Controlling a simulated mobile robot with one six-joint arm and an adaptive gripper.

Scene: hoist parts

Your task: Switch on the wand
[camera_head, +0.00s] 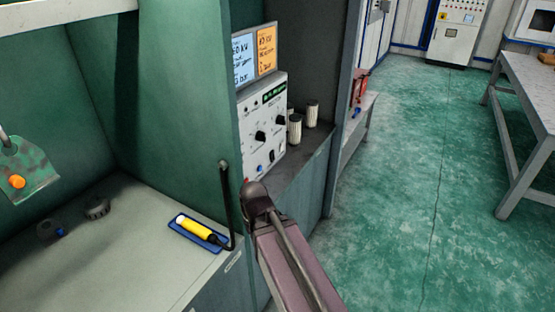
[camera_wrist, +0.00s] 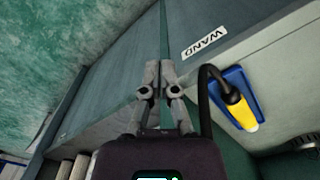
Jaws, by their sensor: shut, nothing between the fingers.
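The wand (camera_head: 194,228) is yellow with a white tip and lies on a blue holder (camera_head: 178,238) at the front of the booth bench. A black cable (camera_head: 226,200) rises from its rear end. In the wrist view the wand (camera_wrist: 241,112) is to the right of my gripper (camera_wrist: 160,68), which is shut and empty with its fingertips together. In the head view my arm's dark end is right of the wand and in front of the control box; it hides the fingers. The white control box (camera_head: 262,128) has dark knobs, a blue button and a red part low at its left.
Two screens (camera_head: 267,51) stand above the control box. Two ribbed pale cylinders (camera_head: 312,112) stand on the grey shelf beside it. A green plate with an orange knob (camera_head: 18,182) hangs at left. Small dark parts (camera_head: 97,207) lie on the bench. The green floor at right is open.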

